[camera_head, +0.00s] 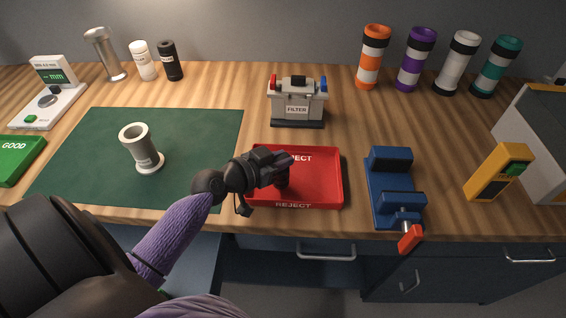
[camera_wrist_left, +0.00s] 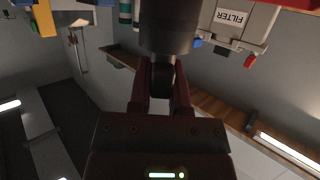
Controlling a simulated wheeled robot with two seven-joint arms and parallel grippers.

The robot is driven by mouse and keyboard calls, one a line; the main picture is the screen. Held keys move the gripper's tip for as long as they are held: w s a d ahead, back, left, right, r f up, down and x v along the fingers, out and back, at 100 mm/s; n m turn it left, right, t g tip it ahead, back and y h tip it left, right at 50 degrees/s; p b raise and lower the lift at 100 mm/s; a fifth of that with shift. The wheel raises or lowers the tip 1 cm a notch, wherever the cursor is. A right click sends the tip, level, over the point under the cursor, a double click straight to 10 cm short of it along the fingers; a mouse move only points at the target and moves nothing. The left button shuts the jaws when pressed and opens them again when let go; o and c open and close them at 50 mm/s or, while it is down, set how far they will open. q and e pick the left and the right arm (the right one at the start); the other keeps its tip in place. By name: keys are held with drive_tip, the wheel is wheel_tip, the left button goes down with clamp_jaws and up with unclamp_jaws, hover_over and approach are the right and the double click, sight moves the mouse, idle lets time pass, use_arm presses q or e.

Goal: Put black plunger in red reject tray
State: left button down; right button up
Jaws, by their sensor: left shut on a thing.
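My left gripper (camera_head: 280,163) reaches in from the lower left and is over the red reject tray (camera_head: 325,178). It is shut on the black plunger (camera_head: 283,180), a dark cylinder that hangs from the fingers over the tray's left half. In the left wrist view the dark plunger (camera_wrist_left: 170,28) sits between the two fingers (camera_wrist_left: 160,88). The gripper hides part of the tray's left side and its lettering. I cannot tell whether the plunger touches the tray floor. My right gripper is not in view.
A filter unit (camera_head: 297,108) stands behind the tray. A blue vise (camera_head: 393,190) with a red handle is to its right. Several coloured tubes stand at the back right.

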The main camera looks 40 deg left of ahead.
use_arm(q)
drive_tip(key=shift+f, duration=0.6)
drive_tip(key=shift+r, duration=0.2)
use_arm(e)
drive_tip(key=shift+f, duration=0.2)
use_arm(q)
drive_tip(key=shift+f, duration=0.1)
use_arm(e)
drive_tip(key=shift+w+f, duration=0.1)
use_arm(q)
drive_tip(key=shift+f, duration=0.15)
drive_tip(key=c, duration=0.6)
unclamp_jaws()
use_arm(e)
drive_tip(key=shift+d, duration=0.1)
use_arm(q)
drive_tip(key=shift+r, duration=0.3)
drive_tip(key=b+v, duration=0.1)
drive_tip(key=v, duration=1.1)
drive_tip(key=shift+f, duration=0.1)
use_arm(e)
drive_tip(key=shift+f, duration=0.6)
